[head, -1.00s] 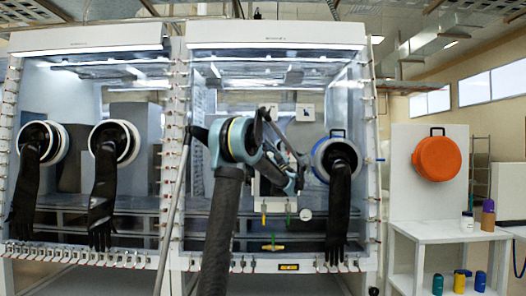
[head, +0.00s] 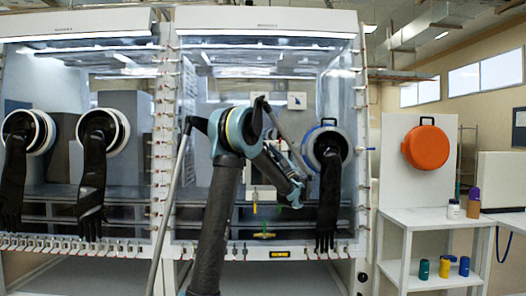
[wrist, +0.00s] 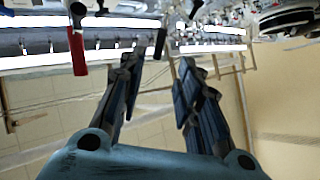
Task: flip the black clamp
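In the wrist view a black-handled clamp (wrist: 160,41) hangs from the rail at the top, just above and between my fingertips. A red-handled clamp (wrist: 79,52) hangs to its left. My gripper (wrist: 156,62) is open, its two fingers apart with nothing between them; whether a finger touches the black handle I cannot tell. In the head view my gripper (head: 298,192) points down and right in front of the right glovebox, left of the right black glove (head: 328,195). I cannot pick out the black clamp surely in the head view.
Red clamps line the glovebox frame (head: 165,150) and lower rail. A yellow-handled valve (head: 264,236) sits below my gripper. Two more black gloves hang at left. A white table (head: 425,218) with bottles stands at right, below an orange round cover (head: 426,147).

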